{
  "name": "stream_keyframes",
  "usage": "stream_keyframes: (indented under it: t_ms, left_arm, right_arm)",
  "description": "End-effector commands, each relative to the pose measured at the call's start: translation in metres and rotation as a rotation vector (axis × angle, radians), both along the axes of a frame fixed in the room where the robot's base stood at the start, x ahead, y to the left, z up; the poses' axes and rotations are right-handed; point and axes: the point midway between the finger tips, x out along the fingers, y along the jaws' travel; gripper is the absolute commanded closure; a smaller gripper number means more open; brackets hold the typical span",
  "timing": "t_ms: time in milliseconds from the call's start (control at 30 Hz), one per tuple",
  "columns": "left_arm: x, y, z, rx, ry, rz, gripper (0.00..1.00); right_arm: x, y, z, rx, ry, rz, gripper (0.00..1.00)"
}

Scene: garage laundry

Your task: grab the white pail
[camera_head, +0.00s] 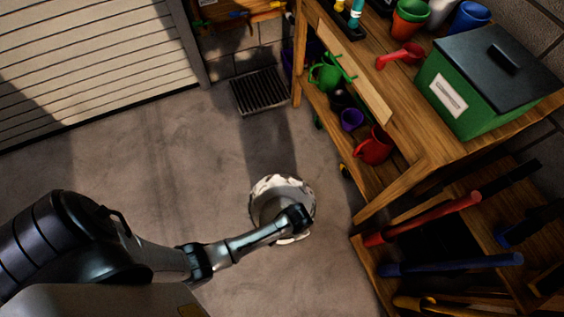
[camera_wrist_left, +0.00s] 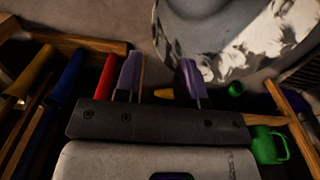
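The white pail (camera_head: 268,187) stands on the concrete floor in the middle of the head view, with grey patches on its side. My left arm comes in from the left, and its gripper (camera_head: 297,217) is over the pail, hiding part of it. In the left wrist view the pail (camera_wrist_left: 215,35) fills the upper right, tilted by the camera angle. The two fingers of my left gripper (camera_wrist_left: 158,80) stand apart below it, with nothing clearly held between them. I cannot tell whether a finger touches the pail. My right gripper is in neither view.
A wooden workbench (camera_head: 409,137) stands close on the right, with a green bin (camera_head: 462,107) on top and a red watering can (camera_head: 375,147) on its lower shelf. Long-handled tools (camera_head: 425,219) lie at lower right. A floor grate (camera_head: 259,92) lies behind. Floor left of the pail is clear.

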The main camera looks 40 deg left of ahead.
Motion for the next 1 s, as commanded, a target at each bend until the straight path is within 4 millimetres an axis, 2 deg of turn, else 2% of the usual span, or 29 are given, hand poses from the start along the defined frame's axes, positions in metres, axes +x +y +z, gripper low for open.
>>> stream_keyframes:
  t_ms: [33, 267, 600, 800, 1000]
  left_arm:
    - [0.002, -0.002, -0.019, 0.002, 0.005, -0.005, 0.63]
    - [0.005, -0.005, -0.044, 0.006, 0.015, -0.017, 0.63]
    - [0.005, -0.005, -0.102, 0.007, 0.017, -0.018, 0.63]
    - [0.005, -0.005, -0.121, 0.007, 0.015, -0.018, 0.63]
    - [0.005, -0.005, -0.126, 0.007, 0.015, -0.018, 0.63]
  right_arm:
    - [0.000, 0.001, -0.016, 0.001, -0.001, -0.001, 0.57]
    - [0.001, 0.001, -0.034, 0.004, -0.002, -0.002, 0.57]
    - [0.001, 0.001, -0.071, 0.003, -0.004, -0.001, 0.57]
    - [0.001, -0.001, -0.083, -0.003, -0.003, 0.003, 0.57]
    - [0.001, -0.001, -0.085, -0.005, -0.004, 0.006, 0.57]
